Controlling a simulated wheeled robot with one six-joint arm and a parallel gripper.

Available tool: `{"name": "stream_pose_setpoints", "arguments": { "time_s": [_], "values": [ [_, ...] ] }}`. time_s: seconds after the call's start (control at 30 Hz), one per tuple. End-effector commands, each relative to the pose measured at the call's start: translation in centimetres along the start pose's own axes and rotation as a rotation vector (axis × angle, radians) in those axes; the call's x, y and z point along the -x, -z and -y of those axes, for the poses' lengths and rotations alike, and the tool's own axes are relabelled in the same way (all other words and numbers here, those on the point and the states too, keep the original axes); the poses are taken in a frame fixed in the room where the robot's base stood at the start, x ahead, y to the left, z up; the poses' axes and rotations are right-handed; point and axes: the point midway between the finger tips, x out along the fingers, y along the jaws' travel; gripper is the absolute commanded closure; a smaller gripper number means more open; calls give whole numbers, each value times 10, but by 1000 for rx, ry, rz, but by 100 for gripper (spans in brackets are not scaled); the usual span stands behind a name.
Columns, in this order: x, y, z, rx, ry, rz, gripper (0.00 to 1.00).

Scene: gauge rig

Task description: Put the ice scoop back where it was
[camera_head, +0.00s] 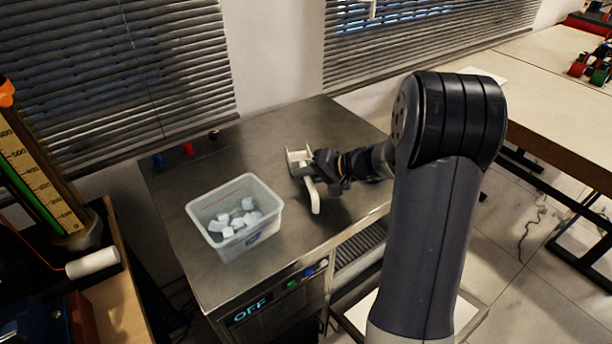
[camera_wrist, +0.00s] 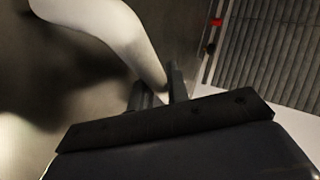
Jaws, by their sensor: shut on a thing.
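The ice scoop (camera_head: 314,198) is off-white, with a curved handle-like part that points to the front of the steel counter. A pale, open, box-like piece (camera_head: 296,157) lies in line with it, and I cannot tell whether it is the scoop's head or a separate holder. My gripper (camera_head: 314,172) is shut on the scoop, over the middle of the counter. In the wrist view the curved white part of the scoop (camera_wrist: 125,35) runs in between the fingers (camera_wrist: 160,86) of my gripper. I cannot tell whether the scoop touches the counter.
A clear plastic bin (camera_head: 268,205) with several pale ice cubes (camera_head: 240,219) stands left of my gripper on the steel counter (camera_head: 260,140). Red and blue knobs (camera_head: 188,149) sit at the back left. A tall yellow gauge (camera_head: 30,170) stands at far left.

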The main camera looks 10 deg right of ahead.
Motion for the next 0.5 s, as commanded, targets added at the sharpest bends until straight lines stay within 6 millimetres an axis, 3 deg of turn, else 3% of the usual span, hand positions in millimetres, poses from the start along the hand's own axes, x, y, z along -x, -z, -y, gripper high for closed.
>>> {"name": "stream_pose_setpoints", "arguments": {
  "time_s": [0.37,0.4,0.5],
  "values": [
    [-4,-1,-6,1,0,0,100],
    [-3,-1,-5,1,0,0,81],
    [-3,-1,-5,1,0,0,73]
  ]
}}
